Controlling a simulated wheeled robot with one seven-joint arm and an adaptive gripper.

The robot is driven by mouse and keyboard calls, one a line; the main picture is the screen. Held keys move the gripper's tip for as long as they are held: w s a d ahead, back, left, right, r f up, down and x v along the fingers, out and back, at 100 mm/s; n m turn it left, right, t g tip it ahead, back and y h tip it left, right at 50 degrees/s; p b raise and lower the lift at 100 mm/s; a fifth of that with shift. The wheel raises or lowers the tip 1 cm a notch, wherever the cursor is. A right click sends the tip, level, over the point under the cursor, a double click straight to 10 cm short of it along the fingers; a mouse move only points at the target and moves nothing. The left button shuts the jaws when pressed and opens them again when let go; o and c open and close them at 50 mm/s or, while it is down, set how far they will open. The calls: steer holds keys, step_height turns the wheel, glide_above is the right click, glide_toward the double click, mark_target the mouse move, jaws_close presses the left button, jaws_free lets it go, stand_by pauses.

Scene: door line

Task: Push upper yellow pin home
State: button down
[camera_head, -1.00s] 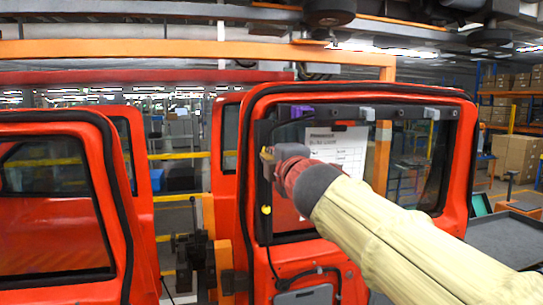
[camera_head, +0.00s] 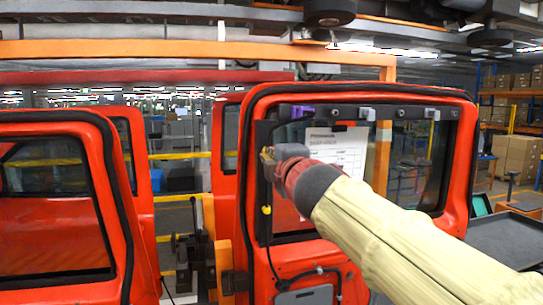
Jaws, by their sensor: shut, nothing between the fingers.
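The lower yellow pin (camera_head: 266,210) shows on the dark strip (camera_head: 263,185) along the left side of the red door's (camera_head: 470,150) window frame. My gripper (camera_head: 266,158) is shut at the upper part of this strip, where it seems to meet it; I cannot tell whether it touches. The upper yellow pin is not clear to see; my gripper covers the place above the lower pin. My arm reaches in from the lower right across the window.
A purple clip (camera_head: 302,112) and several grey clips (camera_head: 367,114) sit along the window's top edge. A white paper sheet (camera_head: 345,148) hangs in the window. Another red door (camera_head: 60,220) stands at left. An orange beam (camera_head: 180,50) runs overhead.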

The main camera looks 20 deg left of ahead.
steer(key=shift+w+a, duration=0.35)
steer(key=shift+w, duration=0.25)
stand_by(0.5)
steer(key=shift+s, duration=0.1)
steer(key=v, duration=0.6)
steer(key=shift+s+d, duration=0.2)
steer(key=shift+s, duration=0.1)
stand_by(0.3)
steer(key=v, duration=1.2)
steer(key=shift+f, duration=0.1)
stand_by(1.5)
